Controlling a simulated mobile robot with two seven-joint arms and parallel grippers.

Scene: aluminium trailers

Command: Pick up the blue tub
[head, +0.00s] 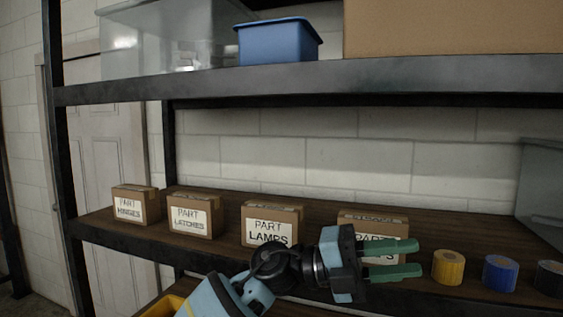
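The blue tub (278,42) sits upright on the upper shelf, near its front edge, between a clear bin and a large cardboard box. My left gripper (405,259) is in front of the lower shelf, well below the tub and to its right. Its two green fingers point right and stand apart, with nothing seen between them. It partly hides the label of a small carton behind it. My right gripper is not in view.
The upper shelf (400,76) holds a clear bin (165,38) and a large cardboard box (450,27). Several labelled cartons, including one marked lamps (271,224), and tape rolls, one yellow (448,267), stand on the lower shelf. A dark post (55,130) rises at left.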

